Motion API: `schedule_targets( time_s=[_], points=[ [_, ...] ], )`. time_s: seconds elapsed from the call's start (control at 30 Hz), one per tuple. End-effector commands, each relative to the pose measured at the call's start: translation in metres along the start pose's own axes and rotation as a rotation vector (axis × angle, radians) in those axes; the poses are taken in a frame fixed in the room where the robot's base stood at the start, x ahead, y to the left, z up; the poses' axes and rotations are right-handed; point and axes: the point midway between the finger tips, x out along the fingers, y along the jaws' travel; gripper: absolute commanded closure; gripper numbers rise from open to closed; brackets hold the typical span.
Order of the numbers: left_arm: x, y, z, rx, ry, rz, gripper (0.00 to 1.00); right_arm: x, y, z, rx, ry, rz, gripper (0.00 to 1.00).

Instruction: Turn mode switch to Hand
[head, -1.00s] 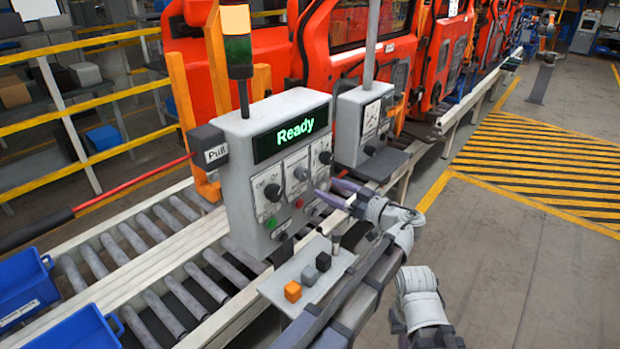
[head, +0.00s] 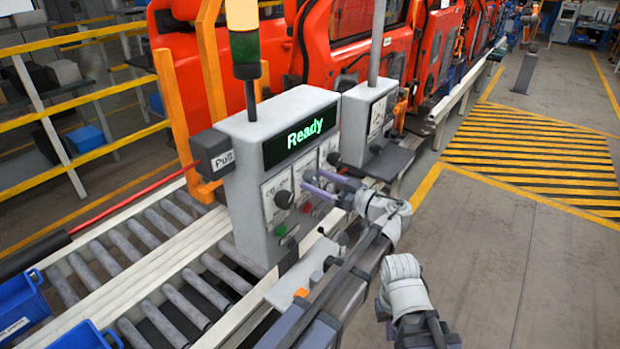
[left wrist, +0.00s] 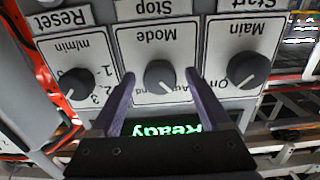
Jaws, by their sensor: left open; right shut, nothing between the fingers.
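The control box (head: 240,205) stands beside the roller line, its screen (head: 300,136) reading "Ready". In the left wrist view, which is upside down, the dark Mode knob (left wrist: 160,76) sits on its white plate (left wrist: 152,40) in the middle. Its pale pointer mark slants toward the lower right of that picture. My right gripper's fingers do not show.
The Main knob (left wrist: 248,70) and the m/min knob (left wrist: 75,85) flank the Mode knob. A green button (head: 281,230) is lower on the box. A smaller grey box (head: 362,115) stands behind right. Open floor (head: 500,240) lies to the right.

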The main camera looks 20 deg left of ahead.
Motion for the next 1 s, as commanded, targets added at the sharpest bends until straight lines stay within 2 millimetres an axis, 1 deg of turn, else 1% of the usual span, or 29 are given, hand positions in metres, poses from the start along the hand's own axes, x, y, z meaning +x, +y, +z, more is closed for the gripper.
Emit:
schedule_targets(
  time_s=[0.17, 0.87, 0.9, 1.0],
  points=[
    [-0.0004, 0.0001, 0.0000, 0.000, 0.000, 0.000, 0.19, 0.0000, 0.0001, 0.0003, 0.000, 0.000, 0.000, 1.00],
    [-0.0005, 0.0002, -0.0001, 0.000, 0.000, 0.001, 0.97, 0.0000, 0.0001, 0.0002, 0.000, 0.000, 0.000, 1.00],
    [-0.0006, 0.0002, -0.0001, 0.000, 0.000, 0.001, 1.00, 0.0000, 0.0001, 0.0002, 0.000, 0.000, 0.000, 1.00],
    [-0.0006, 0.0002, -0.0001, 0.001, 0.000, 0.001, 1.00, 0.0000, 0.0001, 0.0002, 0.000, 0.000, 0.000, 1.00]
  ],
)
